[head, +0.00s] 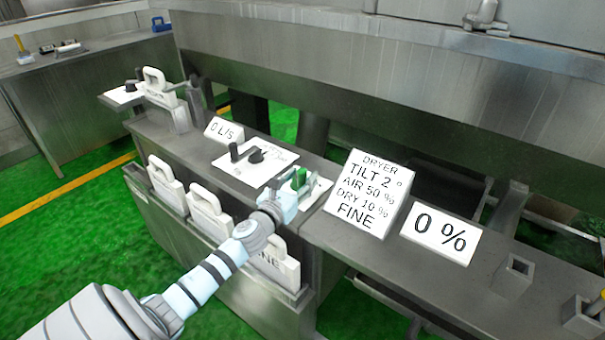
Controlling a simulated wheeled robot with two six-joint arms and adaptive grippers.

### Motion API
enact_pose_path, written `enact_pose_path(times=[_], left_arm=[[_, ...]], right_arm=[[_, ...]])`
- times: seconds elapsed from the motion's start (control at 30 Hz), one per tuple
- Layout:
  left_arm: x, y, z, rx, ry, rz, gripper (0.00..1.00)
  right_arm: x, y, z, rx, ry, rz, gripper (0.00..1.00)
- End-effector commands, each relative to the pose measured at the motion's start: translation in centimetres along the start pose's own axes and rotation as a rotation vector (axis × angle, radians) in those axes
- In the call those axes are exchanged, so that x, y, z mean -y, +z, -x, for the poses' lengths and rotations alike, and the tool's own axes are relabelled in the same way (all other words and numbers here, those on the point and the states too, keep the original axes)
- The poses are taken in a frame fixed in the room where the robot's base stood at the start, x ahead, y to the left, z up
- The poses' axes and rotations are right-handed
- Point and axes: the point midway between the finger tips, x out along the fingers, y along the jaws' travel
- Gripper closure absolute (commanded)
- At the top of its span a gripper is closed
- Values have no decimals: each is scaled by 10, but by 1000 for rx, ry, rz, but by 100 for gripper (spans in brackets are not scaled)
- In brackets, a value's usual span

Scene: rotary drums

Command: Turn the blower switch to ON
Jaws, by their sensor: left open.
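My left arm reaches in from the lower left. My left gripper (285,196) is over the near edge of a small white switch plate (318,187) on the steel console. A green switch handle (299,178) stands on that plate, just beyond the gripper. The gripper is open, but its fingertips are small and partly hidden, so I cannot tell whether they touch the handle. Any lettering on this plate is covered or too small to read. Left of it, another white plate (236,167) carries black knobs (256,155). My right gripper is not in view.
A dryer sign (367,194) and a "0 %" sign (440,233) stand to the right; a "0 L/s" sign (224,131) stands behind. White handled blocks (208,211) hang along the console front. A square steel socket (512,276) stands at right.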

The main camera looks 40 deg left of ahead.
Motion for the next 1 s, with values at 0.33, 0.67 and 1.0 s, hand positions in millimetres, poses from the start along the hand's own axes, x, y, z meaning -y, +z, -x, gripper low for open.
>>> enact_pose_path(times=[0.33, 0.67, 1.0], left_arm=[[1, -1, -13, -1, -1, 1, 58], [0, -1, -13, -1, 0, 1, 100], [3, 0, -14, -1, -12, 1, 100]], right_arm=[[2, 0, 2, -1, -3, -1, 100], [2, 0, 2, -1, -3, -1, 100], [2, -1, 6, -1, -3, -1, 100]])
